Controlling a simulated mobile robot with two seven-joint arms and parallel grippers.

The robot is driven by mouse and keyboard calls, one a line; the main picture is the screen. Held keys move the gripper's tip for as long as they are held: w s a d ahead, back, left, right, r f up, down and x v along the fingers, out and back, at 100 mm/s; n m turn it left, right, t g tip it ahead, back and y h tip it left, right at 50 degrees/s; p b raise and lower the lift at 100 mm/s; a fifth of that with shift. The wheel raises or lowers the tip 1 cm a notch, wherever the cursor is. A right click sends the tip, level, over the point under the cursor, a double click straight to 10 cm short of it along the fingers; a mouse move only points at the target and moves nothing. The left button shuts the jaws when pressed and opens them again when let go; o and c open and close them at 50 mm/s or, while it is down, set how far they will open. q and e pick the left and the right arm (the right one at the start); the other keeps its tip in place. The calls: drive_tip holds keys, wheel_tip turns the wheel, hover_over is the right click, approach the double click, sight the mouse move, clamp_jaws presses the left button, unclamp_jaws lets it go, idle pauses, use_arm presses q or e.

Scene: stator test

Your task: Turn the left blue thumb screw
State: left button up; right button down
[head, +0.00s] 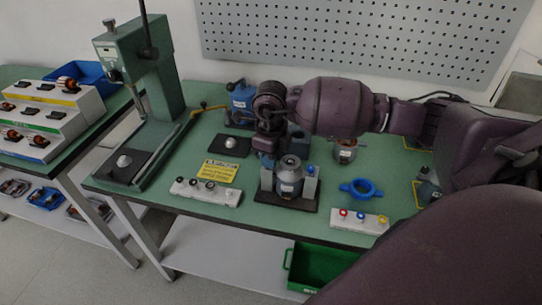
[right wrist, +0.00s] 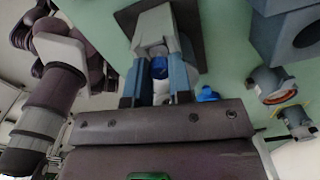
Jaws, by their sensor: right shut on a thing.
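A fixture with a black base (head: 285,203) stands near the table's front, with a silver cylinder (head: 289,177) between two grey-blue posts. My right gripper (head: 268,157) points down over the left post. In the right wrist view a blue thumb screw (right wrist: 159,68) lies between my gripper's fingers (right wrist: 157,88), and they are shut on it. In the head view the gripper hides this screw. The right blue thumb screw (head: 310,169) tops the right post and is free. I do not see my left gripper.
A green press (head: 140,70) stands at the left. A white block with dark knobs (head: 205,191), a yellow sign (head: 219,170), a blue ring part (head: 361,188) and a white block with coloured buttons (head: 358,219) lie around the fixture. A blue device (head: 240,99) stands behind.

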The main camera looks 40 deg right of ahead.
drive_tip(key=c, duration=1)
unclamp_jaws()
drive_tip(key=shift+r, duration=0.6)
use_arm(q)
drive_tip(key=shift+s+r+p, duration=0.1)
drive_tip(key=shift+p, duration=0.2)
use_arm(e)
wheel_tip(320, 180, up, 10)
drive_tip(key=shift+f, duration=0.2)
use_arm(q)
drive_tip(key=shift+w+d+r, duration=0.1)
drive_tip(key=shift+w+r, duration=0.25)
drive_tip(key=shift+w, duration=0.15)
